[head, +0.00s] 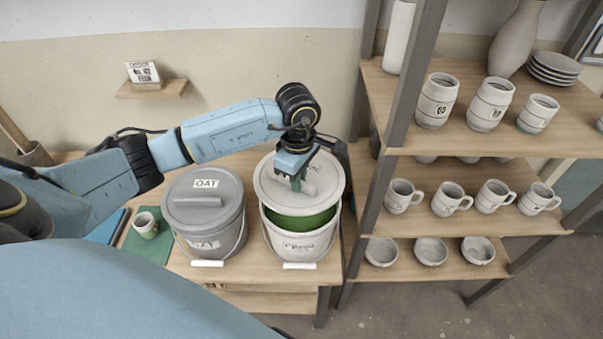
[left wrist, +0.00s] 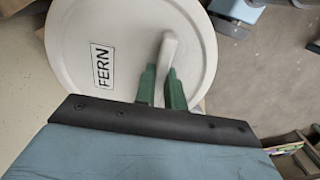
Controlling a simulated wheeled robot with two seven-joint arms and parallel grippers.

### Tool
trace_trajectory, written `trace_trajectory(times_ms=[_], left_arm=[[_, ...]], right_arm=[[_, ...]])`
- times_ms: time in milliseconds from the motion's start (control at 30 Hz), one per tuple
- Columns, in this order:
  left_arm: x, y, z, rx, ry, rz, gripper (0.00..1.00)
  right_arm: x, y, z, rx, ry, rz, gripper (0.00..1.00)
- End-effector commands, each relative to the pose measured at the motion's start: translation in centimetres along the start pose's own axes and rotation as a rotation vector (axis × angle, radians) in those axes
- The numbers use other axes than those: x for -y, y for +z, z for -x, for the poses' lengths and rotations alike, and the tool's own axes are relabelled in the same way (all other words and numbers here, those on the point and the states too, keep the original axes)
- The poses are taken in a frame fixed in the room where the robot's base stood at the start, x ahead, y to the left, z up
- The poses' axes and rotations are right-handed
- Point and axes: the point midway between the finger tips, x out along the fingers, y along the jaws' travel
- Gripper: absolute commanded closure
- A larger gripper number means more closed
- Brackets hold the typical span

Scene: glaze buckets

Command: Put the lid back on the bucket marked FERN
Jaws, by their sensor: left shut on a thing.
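The white FERN bucket (head: 300,243) stands on the bench, with green glaze (head: 302,225) showing at its front opening. Its round white lid (head: 272,190) is above the bucket's back part and covers most of the opening; whether it touches the rim I cannot tell. In the left wrist view the lid (left wrist: 75,30) shows its FERN label and bar handle (left wrist: 168,50). My left gripper (head: 296,180) is shut on the lid's handle, its green fingers (left wrist: 161,85) on either side of it. My right gripper is not in view.
A grey OAT bucket (head: 209,238) with its lid (head: 204,195) on stands close on the left. A shelf unit (head: 400,120) with mugs, bowls and plates rises close on the right. A small cup (head: 146,225) stands on a green mat (head: 148,247) at the left.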

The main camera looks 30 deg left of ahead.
Motion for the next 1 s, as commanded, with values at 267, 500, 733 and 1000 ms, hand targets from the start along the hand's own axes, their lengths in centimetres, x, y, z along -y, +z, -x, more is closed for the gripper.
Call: trace_trajectory(times_ms=[267, 500, 733, 1000], left_arm=[[0.0, 0.0, -2.5, 0.001, 0.0, -0.002, 1.0], [0.0, 0.0, -4.9, 0.0, 0.001, -0.003, 1.0], [0.0, 0.0, -5.8, 0.0, 0.0, -0.003, 1.0], [0.0, 0.0, -5.7, 0.0, 0.001, -0.004, 1.0]], right_arm=[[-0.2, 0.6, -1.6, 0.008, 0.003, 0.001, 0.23], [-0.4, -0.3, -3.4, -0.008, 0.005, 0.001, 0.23], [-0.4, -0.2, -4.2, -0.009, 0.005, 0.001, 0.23], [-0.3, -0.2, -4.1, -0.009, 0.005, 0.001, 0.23]])
